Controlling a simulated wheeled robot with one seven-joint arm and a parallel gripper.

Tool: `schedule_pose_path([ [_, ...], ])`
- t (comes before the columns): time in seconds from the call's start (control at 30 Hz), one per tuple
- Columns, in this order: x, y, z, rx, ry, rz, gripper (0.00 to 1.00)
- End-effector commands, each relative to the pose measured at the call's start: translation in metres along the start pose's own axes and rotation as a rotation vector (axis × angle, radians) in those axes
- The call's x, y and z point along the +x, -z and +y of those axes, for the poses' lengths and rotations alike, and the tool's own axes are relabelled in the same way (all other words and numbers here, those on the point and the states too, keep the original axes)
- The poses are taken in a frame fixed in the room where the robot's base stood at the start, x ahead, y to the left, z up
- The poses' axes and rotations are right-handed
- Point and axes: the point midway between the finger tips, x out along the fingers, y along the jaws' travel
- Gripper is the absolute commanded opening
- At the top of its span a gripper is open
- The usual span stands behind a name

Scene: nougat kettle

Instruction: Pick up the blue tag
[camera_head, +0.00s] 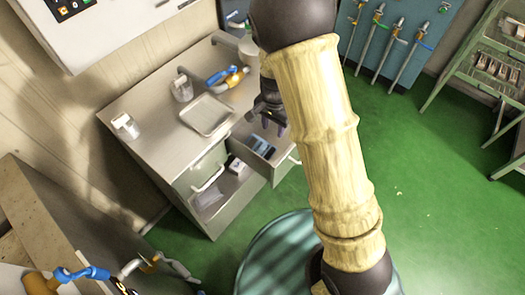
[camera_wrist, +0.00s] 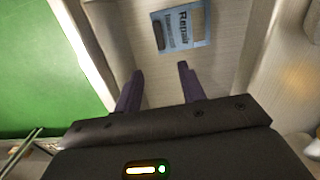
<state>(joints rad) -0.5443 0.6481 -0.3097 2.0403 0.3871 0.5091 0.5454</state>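The blue tag (camera_wrist: 184,27) lies flat inside an open drawer (camera_wrist: 222,75). It is pale blue with dark print that seems to read "Repair" and a dark patch on one side. In the head view the tag (camera_head: 262,146) shows small in the drawer below my gripper (camera_head: 272,120). In the wrist view my gripper (camera_wrist: 160,75) has two purple fingers spread apart with nothing between them. The tag is beyond the fingertips, a little right of their middle, and not touched by them.
The drawer belongs to a metal cabinet (camera_head: 150,140) with a sink tray (camera_head: 206,114) on top. A teal round drum (camera_head: 262,258) stands in front. Green floor is open at right.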

Motion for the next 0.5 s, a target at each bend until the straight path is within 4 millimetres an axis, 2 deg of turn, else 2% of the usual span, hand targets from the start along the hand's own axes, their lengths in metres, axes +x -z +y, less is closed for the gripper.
schedule_pose_path([
  [0.03, 0.011, 0.0, 0.001, 0.003, -0.003, -0.002, 0.4],
  [0.3, 0.059, 0.0, 0.001, 0.002, -0.002, -0.002, 0.4],
  [0.5, 0.075, 0.0, 0.0, 0.0, 0.0, 0.0, 0.4],
])
